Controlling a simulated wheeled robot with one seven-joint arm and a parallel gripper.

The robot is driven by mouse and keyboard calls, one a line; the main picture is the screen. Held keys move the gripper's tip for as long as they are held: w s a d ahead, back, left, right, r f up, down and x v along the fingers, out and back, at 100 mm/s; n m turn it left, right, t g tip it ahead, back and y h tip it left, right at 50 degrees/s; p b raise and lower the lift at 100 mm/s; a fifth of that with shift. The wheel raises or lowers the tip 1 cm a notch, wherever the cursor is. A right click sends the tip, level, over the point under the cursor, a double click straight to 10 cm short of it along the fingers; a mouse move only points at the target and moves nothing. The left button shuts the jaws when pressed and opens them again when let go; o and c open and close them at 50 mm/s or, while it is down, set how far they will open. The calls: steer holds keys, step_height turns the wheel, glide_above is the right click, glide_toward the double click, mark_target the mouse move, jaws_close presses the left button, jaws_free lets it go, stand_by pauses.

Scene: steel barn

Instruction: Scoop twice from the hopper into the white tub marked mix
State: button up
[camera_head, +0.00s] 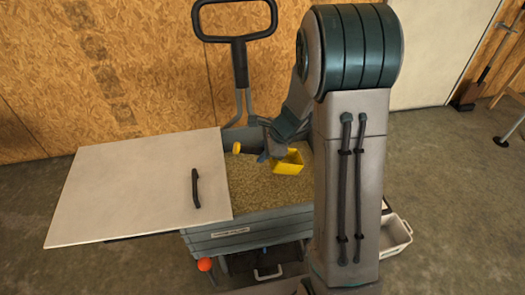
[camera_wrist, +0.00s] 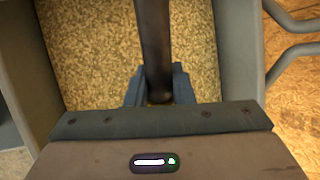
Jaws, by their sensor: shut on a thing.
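The hopper (camera_head: 240,218) is a grey bin on a cart, filled with tan grain (camera_head: 255,193). A yellow scoop (camera_head: 288,162) is over the grain near the back; whether it touches the grain is unclear. I see no grain in it. My gripper (camera_head: 264,155) is shut on the scoop's handle, whose yellow end sticks out to the left. In the wrist view my gripper's fingers (camera_wrist: 158,88) are around the dark handle (camera_wrist: 153,45), and the scoop's bowl is hidden. A white tub (camera_head: 398,240) is on the floor at right, partly behind my arm; no marking is readable.
A pale lid panel (camera_head: 130,185) with a black handle lies off to the left, leaving the hopper's right part open. A push handle (camera_head: 236,40) rises behind the hopper. An orange knob (camera_head: 205,264) is at the front left. Bare floor lies right of the tub.

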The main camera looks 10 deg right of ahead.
step_height(320, 180, down, 11)
steer(key=b, duration=0.9)
steer(key=shift+f+b, duration=0.4)
steer(key=shift+b, duration=0.05)
stand_by(0.6)
steer(key=shift+r, duration=0.15)
stand_by(1.1)
step_height(320, 180, up, 25)
steer(key=p, duration=2.2)
stand_by(0.5)
stand_by(0.4)
